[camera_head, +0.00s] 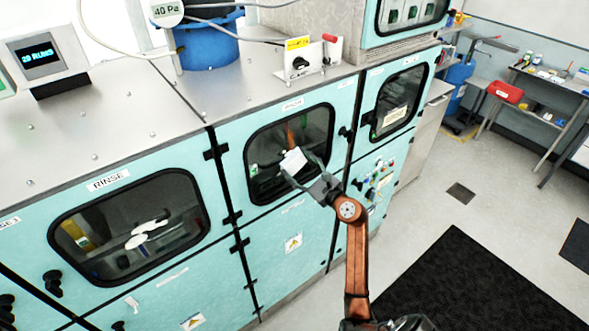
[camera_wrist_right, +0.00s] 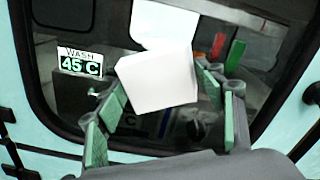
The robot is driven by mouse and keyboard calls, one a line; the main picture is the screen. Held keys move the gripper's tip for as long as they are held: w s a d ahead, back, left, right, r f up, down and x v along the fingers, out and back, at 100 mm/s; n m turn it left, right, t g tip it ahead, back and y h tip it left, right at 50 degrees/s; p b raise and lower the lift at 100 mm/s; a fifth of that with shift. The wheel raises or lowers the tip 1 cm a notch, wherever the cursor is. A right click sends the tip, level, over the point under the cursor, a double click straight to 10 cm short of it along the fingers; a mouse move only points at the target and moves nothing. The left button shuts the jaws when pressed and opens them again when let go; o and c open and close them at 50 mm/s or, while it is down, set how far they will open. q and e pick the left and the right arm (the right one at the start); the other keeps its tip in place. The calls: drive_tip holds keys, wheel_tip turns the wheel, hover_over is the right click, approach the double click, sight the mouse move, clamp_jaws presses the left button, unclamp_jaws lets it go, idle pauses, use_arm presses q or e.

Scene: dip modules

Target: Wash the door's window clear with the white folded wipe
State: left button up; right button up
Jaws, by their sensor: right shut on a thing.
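The white folded wipe (camera_head: 293,161) is held in my right gripper (camera_head: 304,174), in front of the door's window (camera_head: 263,175) on the middle teal door. In the right wrist view the wipe (camera_wrist_right: 158,82) sits between the green-padded fingers of the gripper (camera_wrist_right: 165,98). A second white patch lies just above it; I cannot tell whether this is a fold or a reflection. The window (camera_wrist_right: 40,95) is dark but see-through, with a "WASH 45 C" display behind it. I cannot tell whether the wipe touches the glass. My left gripper is out of view.
The RINSE door's window (camera_head: 90,245) is to the left, and another windowed door (camera_head: 398,100) is to the right. Black hinges and a latch edge the middle door. A small stand with a yellow label (camera_head: 300,58) is on the metal top. Floor at right is open, with a black mat (camera_head: 480,290).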

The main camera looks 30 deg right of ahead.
sight(289, 168)
drive_tip(key=shift+w+d+b, duration=0.15)
drive_tip(key=shift+d+b, duration=0.65)
drive_tip(key=shift+d, duration=1)
drive_tip(key=d+b, duration=0.2)
drive_tip(key=d, duration=0.1)
drive_tip(key=shift+w+d, duration=0.1)
drive_tip(key=shift+d, duration=0.2)
drive_tip(key=shift+a, duration=0.15)
drive_tip(key=shift+s+a+r+p, duration=0.1)
drive_tip(key=shift+a+p, duration=0.7)
drive_tip(key=shift+a, duration=0.75)
drive_tip(key=shift+s+a+r+p, duration=0.1)
drive_tip(key=shift+a+p, duration=0.7)
drive_tip(key=shift+a, duration=0.75)
drive_tip(key=shift+a+f, duration=0.2)
drive_tip(key=shift+a, duration=0.3)
drive_tip(key=shift+s+a+r+p, duration=0.1)
drive_tip(key=shift+s+a+p, duration=0.1)
drive_tip(key=shift+a+p, duration=0.95)
drive_tip(key=shift+a, duration=0.5)
